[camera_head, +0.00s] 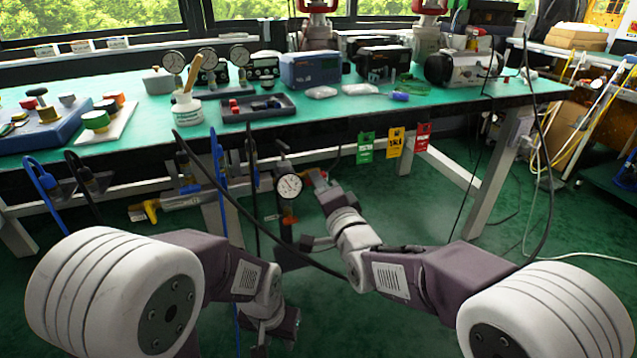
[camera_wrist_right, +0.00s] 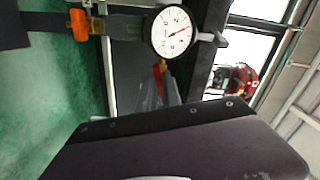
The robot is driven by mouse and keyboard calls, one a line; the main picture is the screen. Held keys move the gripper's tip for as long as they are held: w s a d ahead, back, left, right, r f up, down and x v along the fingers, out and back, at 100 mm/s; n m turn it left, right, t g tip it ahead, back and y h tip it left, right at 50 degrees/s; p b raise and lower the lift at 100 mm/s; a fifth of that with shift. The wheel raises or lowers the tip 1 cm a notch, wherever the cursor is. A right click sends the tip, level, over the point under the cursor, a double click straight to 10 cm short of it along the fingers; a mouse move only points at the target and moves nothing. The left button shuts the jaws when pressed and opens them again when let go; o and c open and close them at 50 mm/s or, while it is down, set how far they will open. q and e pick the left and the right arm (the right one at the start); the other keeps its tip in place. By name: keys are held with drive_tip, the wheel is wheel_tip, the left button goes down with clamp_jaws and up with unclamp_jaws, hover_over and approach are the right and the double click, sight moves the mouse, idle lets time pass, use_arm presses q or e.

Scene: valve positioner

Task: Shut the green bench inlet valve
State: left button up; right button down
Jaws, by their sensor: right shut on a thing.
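A pipe assembly stands under the front edge of the green-topped bench (camera_head: 150,118), with a round white gauge (camera_head: 289,186) and an orange part (camera_head: 288,220) below it. The gauge (camera_wrist_right: 171,32) and the orange part (camera_wrist_right: 78,25) also show in the right wrist view. My right gripper (camera_head: 314,178) is just right of the gauge. In the right wrist view its grey fingers are shut on a small red-and-yellow handle (camera_wrist_right: 159,74) beside the gauge; the handle is partly hidden. I see no clear green marking on it. My left gripper (camera_head: 275,335) is low over the floor, away from the assembly; its jaws are unclear.
A yellow handle (camera_head: 146,210) is on a pipe to the left. Green (camera_head: 365,147), yellow (camera_head: 395,142) and red (camera_head: 423,137) tags hang from the bench edge. Dark and blue hoses hang near the arms. The floor at right is mostly clear.

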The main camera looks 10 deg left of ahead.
drive_tip(key=shift+f+n+p, duration=0.1)
drive_tip(key=shift+n+p, duration=0.55)
drive_tip(key=shift+n, duration=6.35)
drive_tip(key=c, duration=1.5)
unclamp_jaws()
